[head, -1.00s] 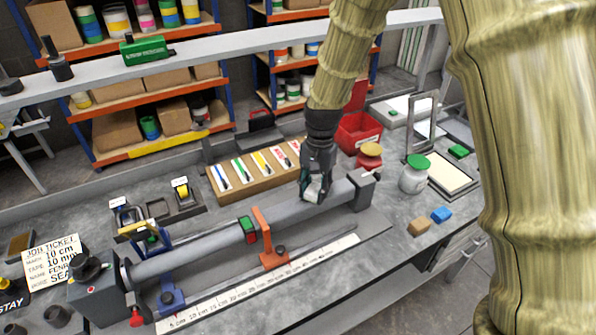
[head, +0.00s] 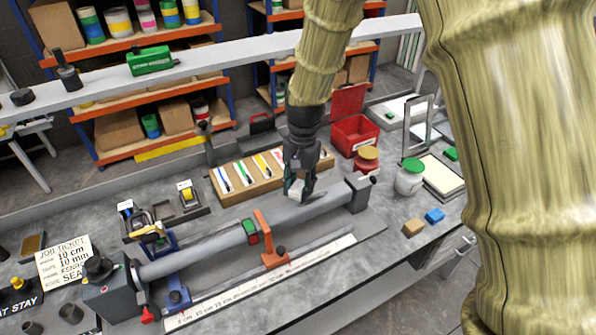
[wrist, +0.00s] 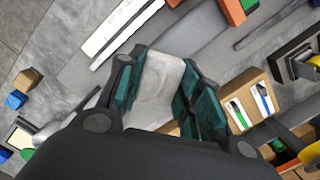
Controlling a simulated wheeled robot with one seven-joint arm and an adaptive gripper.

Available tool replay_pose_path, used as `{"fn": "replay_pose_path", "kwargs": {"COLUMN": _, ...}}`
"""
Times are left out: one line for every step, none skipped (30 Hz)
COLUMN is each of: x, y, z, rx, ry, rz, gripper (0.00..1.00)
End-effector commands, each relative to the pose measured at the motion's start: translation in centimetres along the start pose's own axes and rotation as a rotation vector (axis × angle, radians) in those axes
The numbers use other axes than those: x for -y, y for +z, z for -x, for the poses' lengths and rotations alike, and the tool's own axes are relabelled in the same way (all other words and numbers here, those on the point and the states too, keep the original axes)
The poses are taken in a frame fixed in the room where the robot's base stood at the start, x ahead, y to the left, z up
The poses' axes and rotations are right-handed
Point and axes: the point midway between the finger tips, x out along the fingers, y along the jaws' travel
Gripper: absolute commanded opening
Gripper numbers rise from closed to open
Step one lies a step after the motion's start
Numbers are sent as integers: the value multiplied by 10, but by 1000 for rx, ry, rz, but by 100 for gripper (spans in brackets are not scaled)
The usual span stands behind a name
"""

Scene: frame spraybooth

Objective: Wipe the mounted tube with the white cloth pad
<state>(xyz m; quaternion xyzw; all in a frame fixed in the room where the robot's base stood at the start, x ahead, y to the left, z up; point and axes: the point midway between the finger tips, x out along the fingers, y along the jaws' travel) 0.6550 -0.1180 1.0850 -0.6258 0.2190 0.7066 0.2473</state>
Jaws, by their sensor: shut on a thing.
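The mounted tube (head: 203,248) is a long grey cylinder held level in a fixture, from a grey block at the left to an end support (head: 359,191) at the right. My gripper (head: 299,193) is over the right part of the tube and is shut on the white cloth pad (head: 296,188). In the wrist view the pad (wrist: 160,85) is clamped between the two teal-lined fingers. The pad is at the tube's upper surface; whether it touches is hard to tell. Much of the pad is hidden by the fingers in the head view.
An orange bracket (head: 269,240) and a green-red block (head: 250,231) are on the tube left of my gripper. A pen tray (head: 262,190) lies behind, a red bin (head: 355,136) and white jar (head: 409,178) to the right. A white ruler (head: 300,268) lies in front.

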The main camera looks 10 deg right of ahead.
Motion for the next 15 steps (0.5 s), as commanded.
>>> {"fn": "replay_pose_path", "kwargs": {"x": 0, "y": 1, "z": 9, "rx": 0, "ry": 0, "rz": 0, "gripper": 12}}
{"fn": "replay_pose_path", "kwargs": {"x": 0, "y": 1, "z": 12, "rx": 0, "ry": 0, "rz": 0, "gripper": 12}}
{"fn": "replay_pose_path", "kwargs": {"x": 0, "y": 2, "z": 15, "rx": -1, "ry": 0, "rz": 0, "gripper": 12}}
{"fn": "replay_pose_path", "kwargs": {"x": 0, "y": 2, "z": 18, "rx": -1, "ry": 0, "rz": 0, "gripper": 12}}
{"fn": "replay_pose_path", "kwargs": {"x": 0, "y": 2, "z": 20, "rx": -1, "ry": 0, "rz": 0, "gripper": 12}}
{"fn": "replay_pose_path", "kwargs": {"x": 0, "y": 3, "z": 24, "rx": -1, "ry": 0, "rz": 0, "gripper": 12}}
{"fn": "replay_pose_path", "kwargs": {"x": 0, "y": 3, "z": 26, "rx": -1, "ry": 0, "rz": 0, "gripper": 12}}
{"fn": "replay_pose_path", "kwargs": {"x": 0, "y": 3, "z": 28, "rx": -1, "ry": 0, "rz": 0, "gripper": 12}}
{"fn": "replay_pose_path", "kwargs": {"x": 0, "y": 4, "z": 30, "rx": -1, "ry": 0, "rz": 0, "gripper": 12}}
{"fn": "replay_pose_path", "kwargs": {"x": 0, "y": 4, "z": 31, "rx": 0, "ry": 0, "rz": 0, "gripper": 12}}
{"fn": "replay_pose_path", "kwargs": {"x": 0, "y": 4, "z": 31, "rx": 0, "ry": 0, "rz": 0, "gripper": 12}}
{"fn": "replay_pose_path", "kwargs": {"x": 0, "y": 4, "z": 32, "rx": 0, "ry": 0, "rz": 0, "gripper": 12}}
{"fn": "replay_pose_path", "kwargs": {"x": 0, "y": 4, "z": 31, "rx": 0, "ry": 0, "rz": 0, "gripper": 12}}
{"fn": "replay_pose_path", "kwargs": {"x": 0, "y": 4, "z": 31, "rx": 0, "ry": 0, "rz": 0, "gripper": 12}}
{"fn": "replay_pose_path", "kwargs": {"x": 0, "y": 4, "z": 31, "rx": 0, "ry": 0, "rz": 0, "gripper": 12}}
